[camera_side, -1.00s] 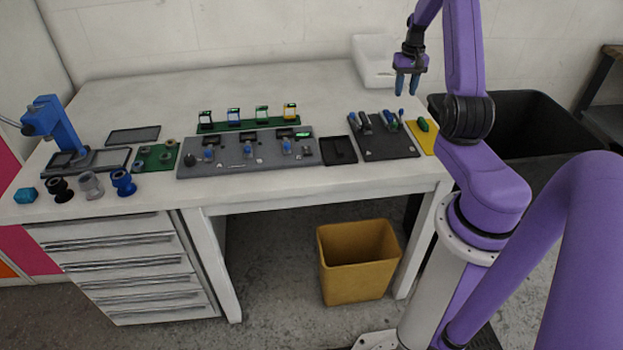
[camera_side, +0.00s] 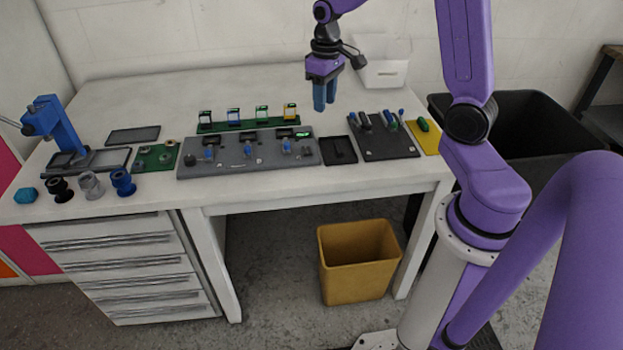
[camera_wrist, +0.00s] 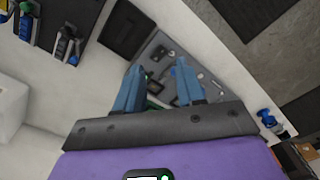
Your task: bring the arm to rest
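My gripper (camera_side: 325,104) hangs above the white workbench (camera_side: 290,88) in the side view, its blue fingers pointing down. It is in the air behind the small black tray and right of the row of coloured holders. In the wrist view the two blue fingers of my gripper (camera_wrist: 160,72) stand apart with a gap between them. Nothing is held in the gap. The fingers touch nothing that I can see.
Below are a grey fixture board (camera_side: 222,168), a green rack (camera_side: 250,124), a black tray (camera_side: 338,151) and a dark tool mat (camera_side: 385,145). A blue press (camera_side: 55,125) stands left. A white bin (camera_side: 384,72) is behind; a yellow bin (camera_side: 358,262) is on the floor.

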